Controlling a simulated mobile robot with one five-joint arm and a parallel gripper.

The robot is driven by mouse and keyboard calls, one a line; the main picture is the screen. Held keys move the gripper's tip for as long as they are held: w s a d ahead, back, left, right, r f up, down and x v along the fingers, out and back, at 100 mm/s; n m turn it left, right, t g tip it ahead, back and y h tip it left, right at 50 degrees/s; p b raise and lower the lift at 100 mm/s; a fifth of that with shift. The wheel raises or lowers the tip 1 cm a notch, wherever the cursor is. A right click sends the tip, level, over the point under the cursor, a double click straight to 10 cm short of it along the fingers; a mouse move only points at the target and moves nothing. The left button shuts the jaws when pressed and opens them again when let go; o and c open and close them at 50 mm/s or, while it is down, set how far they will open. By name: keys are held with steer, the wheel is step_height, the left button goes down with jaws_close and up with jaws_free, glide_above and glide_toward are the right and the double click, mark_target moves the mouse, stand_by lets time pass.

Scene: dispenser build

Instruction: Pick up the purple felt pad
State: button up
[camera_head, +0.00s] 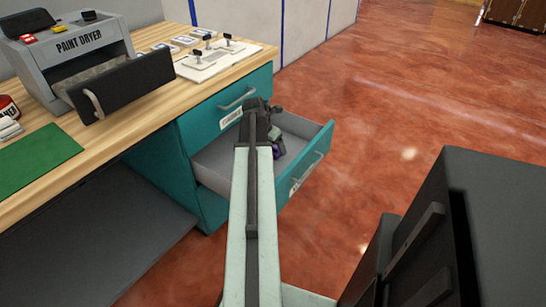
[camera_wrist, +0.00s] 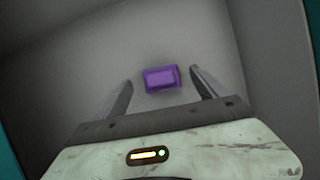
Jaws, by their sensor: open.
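The purple felt pad (camera_wrist: 162,79) lies on the grey floor of the open drawer, in the upper middle of the wrist view. My gripper (camera_wrist: 161,83) is open, with one finger to the left of the pad and one to the right. Gaps show between the pad and both fingers. I cannot tell how far above the drawer floor the fingertips are. In the head view my arm reaches into the open teal drawer (camera_head: 311,165) and hides part of it. A bit of purple (camera_head: 279,149) shows there beside my gripper.
The wooden counter (camera_head: 110,150) carries a grey paint dryer (camera_head: 80,46) with its front open, a green mat (camera_head: 35,160) and a white board with small handles (camera_head: 212,62). A shut teal drawer (camera_head: 235,100) is above the open one.

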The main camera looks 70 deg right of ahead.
mark_target(274, 146)
steer(key=b+x, duration=0.1)
steer(key=x, duration=0.1)
steer(key=shift+f, duration=0.45)
steer(key=shift+s+r, duration=0.1)
steer(key=shift+r, duration=0.1)
steer(key=c, duration=1.4)
steer(key=shift+c, duration=0.2)
step_height(274, 146, up, 10)
steer(key=p, duration=1)
steer(key=shift+r, duration=0.15)
